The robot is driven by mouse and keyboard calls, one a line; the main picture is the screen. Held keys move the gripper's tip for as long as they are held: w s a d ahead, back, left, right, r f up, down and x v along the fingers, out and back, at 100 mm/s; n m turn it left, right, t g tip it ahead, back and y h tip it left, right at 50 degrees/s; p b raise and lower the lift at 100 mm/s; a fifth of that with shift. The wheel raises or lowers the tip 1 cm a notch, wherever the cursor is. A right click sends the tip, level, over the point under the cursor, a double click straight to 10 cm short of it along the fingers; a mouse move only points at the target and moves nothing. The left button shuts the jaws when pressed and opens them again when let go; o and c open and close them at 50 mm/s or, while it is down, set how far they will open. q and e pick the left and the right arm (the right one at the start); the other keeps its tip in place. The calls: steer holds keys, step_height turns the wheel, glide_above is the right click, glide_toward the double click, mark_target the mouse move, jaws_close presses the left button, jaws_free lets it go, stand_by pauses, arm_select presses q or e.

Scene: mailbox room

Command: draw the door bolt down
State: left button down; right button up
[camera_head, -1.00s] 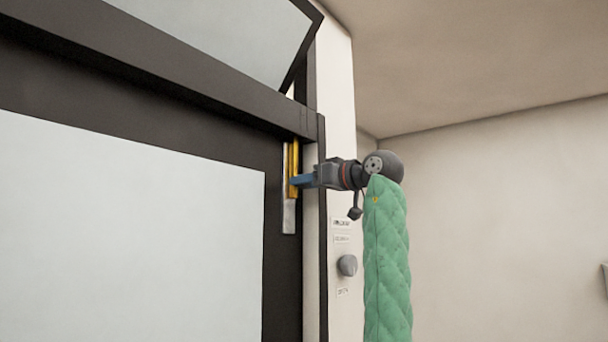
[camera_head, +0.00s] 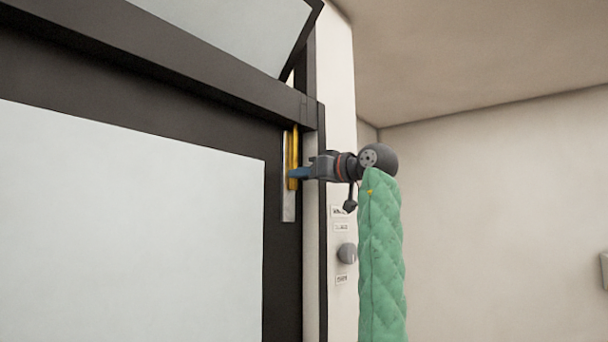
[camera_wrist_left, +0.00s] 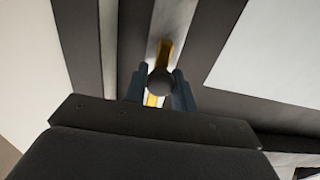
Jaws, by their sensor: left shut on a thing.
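The door bolt is a yellow bar (camera_head: 293,145) on a pale metal plate (camera_head: 288,208), upright on the dark door frame near its top right corner. In the left wrist view the yellow bar (camera_wrist_left: 166,50) runs up behind a round dark knob (camera_wrist_left: 160,85). My left gripper (camera_head: 294,174) has its blue fingers at the lower part of the yellow bar. In the wrist view its fingers (camera_wrist_left: 159,88) are shut on the knob, one on each side. The bar's top end is hidden behind the dark crossbeam. My right gripper is in neither view.
The dark door (camera_head: 140,95) has a large pale panel (camera_head: 130,220). A tilted window pane (camera_head: 235,30) is above the crossbeam. A round grey knob (camera_head: 346,253) with small labels is on the white post to the right. The room to the right is open.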

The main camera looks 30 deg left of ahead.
arm_select(q)
step_height(320, 180, down, 4)
steer(key=shift+r+b, duration=0.1)
steer(key=shift+b, duration=1.15)
steer(key=shift+f, duration=0.2)
steer(key=c, duration=1.3)
jaws_free()
steer(key=shift+f, duration=0.1)
steer(key=shift+o, duration=0.6)
steer(key=shift+w+a, duration=0.1)
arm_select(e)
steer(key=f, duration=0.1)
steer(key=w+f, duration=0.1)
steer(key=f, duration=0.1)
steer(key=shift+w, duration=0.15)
